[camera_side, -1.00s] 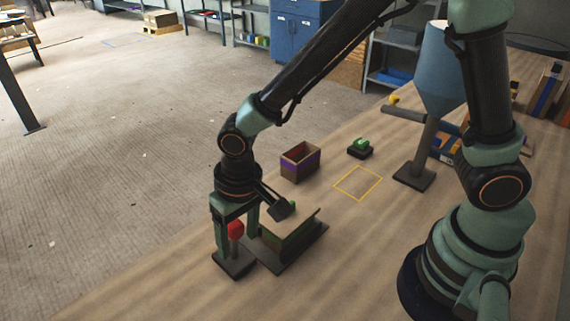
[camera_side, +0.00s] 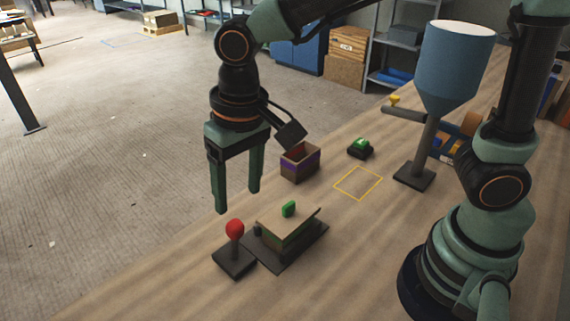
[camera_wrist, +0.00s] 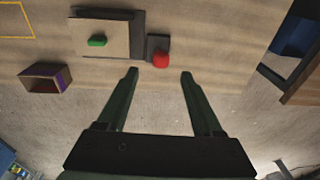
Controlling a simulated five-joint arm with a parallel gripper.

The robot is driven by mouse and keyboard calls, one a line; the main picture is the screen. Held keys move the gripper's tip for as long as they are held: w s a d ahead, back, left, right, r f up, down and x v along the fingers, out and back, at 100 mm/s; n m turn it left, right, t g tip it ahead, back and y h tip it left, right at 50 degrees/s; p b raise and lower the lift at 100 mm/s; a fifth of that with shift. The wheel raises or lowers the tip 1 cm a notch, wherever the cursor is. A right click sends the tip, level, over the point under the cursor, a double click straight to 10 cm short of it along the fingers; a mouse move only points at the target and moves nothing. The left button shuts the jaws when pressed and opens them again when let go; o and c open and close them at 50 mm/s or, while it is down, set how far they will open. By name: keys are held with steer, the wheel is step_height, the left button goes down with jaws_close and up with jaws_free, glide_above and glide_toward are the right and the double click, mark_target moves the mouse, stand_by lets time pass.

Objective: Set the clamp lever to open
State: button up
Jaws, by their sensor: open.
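A red-knobbed lever (camera_side: 235,230) on a small dark base stands near the table's front edge, its short stick roughly upright in the side view. I take it to be the clamp lever; no open marking is readable. It also shows in the wrist view as a red knob (camera_wrist: 161,60). Beside it is a box-like mould (camera_side: 284,235) on a dark plate with a green piece (camera_side: 289,208) on top. My gripper (camera_side: 238,200) is open and empty, above the knob and apart from it. In the wrist view the knob lies between and beyond my fingertips (camera_wrist: 160,72).
An open box (camera_side: 300,165) with a purple band stands behind the mould. A green-topped black device (camera_side: 360,148) and a yellow outlined square (camera_side: 358,183) lie to its right. A blue hopper (camera_side: 452,75) on a stand rises farther right. The square is empty.

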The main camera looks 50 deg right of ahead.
steer(key=shift+w+r, duration=0.1)
steer(key=shift+w, duration=0.1)
steer(key=c, duration=0.8)
steer(key=shift+g+h, duration=0.3)
steer(key=shift+g, duration=0.3)
steer(key=w+r, duration=0.1)
steer(key=w, duration=0.1)
steer(key=w+r, duration=0.1)
steer(key=w, duration=0.2)
steer(key=w+a+r, duration=0.1)
steer(key=w, duration=0.1)
steer(key=shift+w+r, duration=0.35)
jaws_close()
glide_above(235, 242)
steer(key=w+d, duration=0.1)
steer(key=w, duration=0.5)
step_height(235, 242, down, 10)
steer(key=shift+s+f, duration=0.25)
steer(key=shift+s, duration=0.65)
